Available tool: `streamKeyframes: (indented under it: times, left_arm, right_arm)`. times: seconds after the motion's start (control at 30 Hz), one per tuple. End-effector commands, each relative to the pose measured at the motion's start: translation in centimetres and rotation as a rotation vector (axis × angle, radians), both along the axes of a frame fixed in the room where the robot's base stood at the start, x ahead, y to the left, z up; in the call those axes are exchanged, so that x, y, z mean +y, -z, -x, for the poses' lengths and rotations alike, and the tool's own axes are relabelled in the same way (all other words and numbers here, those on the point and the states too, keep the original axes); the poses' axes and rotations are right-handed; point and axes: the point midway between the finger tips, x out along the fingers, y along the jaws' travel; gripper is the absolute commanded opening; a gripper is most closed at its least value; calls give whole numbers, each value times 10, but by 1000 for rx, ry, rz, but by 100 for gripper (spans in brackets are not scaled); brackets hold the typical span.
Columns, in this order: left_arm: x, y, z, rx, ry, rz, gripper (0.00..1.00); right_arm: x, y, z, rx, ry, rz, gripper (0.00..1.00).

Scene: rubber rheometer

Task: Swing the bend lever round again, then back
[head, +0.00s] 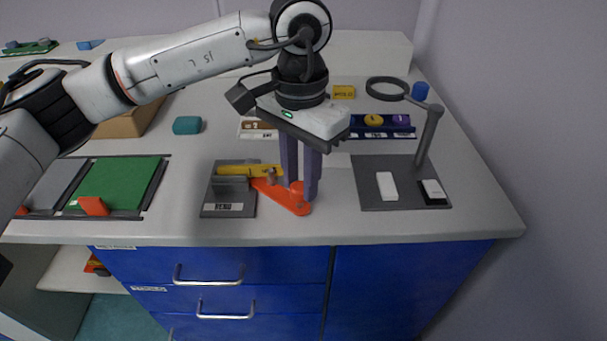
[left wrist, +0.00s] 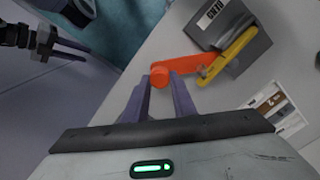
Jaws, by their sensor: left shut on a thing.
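The bend fixture is a grey block on a dark base (head: 228,204) at the front middle of the table, with a yellow strip (head: 240,170) along it. Its orange-red bend lever (head: 275,193) reaches from the pivot toward the front right and ends in a round knob. My left gripper (head: 300,192) points down and is shut on the lever's knob. In the left wrist view the knob (left wrist: 160,77) sits between the purple fingertips (left wrist: 160,82), and the lever runs right toward the yellow strip (left wrist: 237,50). My right gripper (left wrist: 70,50) shows at upper left, fingers apart and empty.
A dark plate with a white block (head: 387,186) and a ring magnifier on a post (head: 428,135) stands to the right. A green mat (head: 118,180) with an orange piece lies left. The table's front edge is close to the lever; blue drawers are below.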

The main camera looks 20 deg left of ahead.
Motion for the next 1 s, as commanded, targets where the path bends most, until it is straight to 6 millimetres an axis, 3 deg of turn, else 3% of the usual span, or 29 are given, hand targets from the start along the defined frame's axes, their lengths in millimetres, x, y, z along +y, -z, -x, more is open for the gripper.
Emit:
streamKeyframes:
  times: [0.77, 0.8, 0.9, 1.0]
  left_arm:
    - [3, -1, 6, 0, 56, -1, 0]
    - [3, -1, 6, 0, 55, -1, 29]
    - [3, -1, 6, 0, 55, -1, 43]
    - [3, -1, 6, 0, 54, 0, 43]
  right_arm:
    - [2, -1, -2, -5, -2, -3, 31]
    - [2, -1, -2, -5, -2, -3, 31]
    - [2, 0, -2, -6, -2, -4, 31]
    - [2, 0, -1, -5, -2, -3, 31]
